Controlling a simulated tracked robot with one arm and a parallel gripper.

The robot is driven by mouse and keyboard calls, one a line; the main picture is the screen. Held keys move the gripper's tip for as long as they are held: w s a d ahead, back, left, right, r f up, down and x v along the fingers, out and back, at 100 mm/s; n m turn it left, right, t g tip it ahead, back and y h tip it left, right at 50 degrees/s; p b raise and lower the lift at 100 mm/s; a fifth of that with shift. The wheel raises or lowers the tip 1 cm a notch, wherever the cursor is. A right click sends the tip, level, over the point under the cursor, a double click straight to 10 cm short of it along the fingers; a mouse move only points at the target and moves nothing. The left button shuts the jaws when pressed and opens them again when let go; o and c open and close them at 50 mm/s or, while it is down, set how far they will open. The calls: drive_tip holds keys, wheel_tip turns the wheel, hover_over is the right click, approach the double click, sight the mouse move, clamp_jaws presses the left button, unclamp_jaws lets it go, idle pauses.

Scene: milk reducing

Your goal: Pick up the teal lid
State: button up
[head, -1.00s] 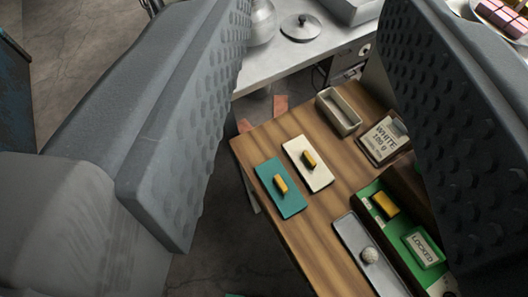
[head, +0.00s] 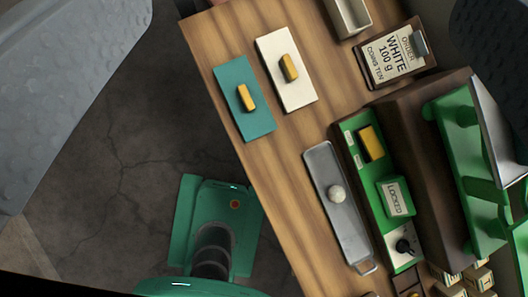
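The teal lid (head: 239,112) is a flat teal rectangle with a yellow handle (head: 246,97), lying on the wooden table (head: 285,180) near its left edge. A cream lid (head: 276,49) with a similar yellow handle lies just right of it, slightly apart. My gripper (head: 300,75) shows as two large grey dimpled fingers, at the upper left and upper right of the view. They are wide apart with nothing between them touching. The teal lid is fully visible and lies between the fingers in the picture, apart from both.
A grey tray (head: 350,228) holds a white ball (head: 337,193). A green panel (head: 362,176) marked LOCKED, an order sign (head: 378,75), an empty box (head: 343,14) and a green machine (head: 450,140) stand to the right. Dark cracked floor (head: 110,150) lies left of the table.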

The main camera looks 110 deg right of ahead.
drive_tip(key=w+f+n+g, duration=0.1)
drive_tip(key=w+f+g, duration=0.15)
drive_tip(key=f, duration=0.55)
drive_tip(key=w+f+n+g, duration=0.1)
drive_tip(key=w+f+g, duration=0.15)
drive_tip(key=f, duration=0.45)
drive_tip(key=n+g, duration=0.3)
drive_tip(key=g, duration=0.2)
hover_over(248, 99)
wheel_tip(248, 99, down, 12)
drive_tip(key=f, duration=0.1)
wheel_tip(248, 99, down, 14)
drive_tip(key=shift+r, duration=0.3)
drive_tip(key=c, duration=1)
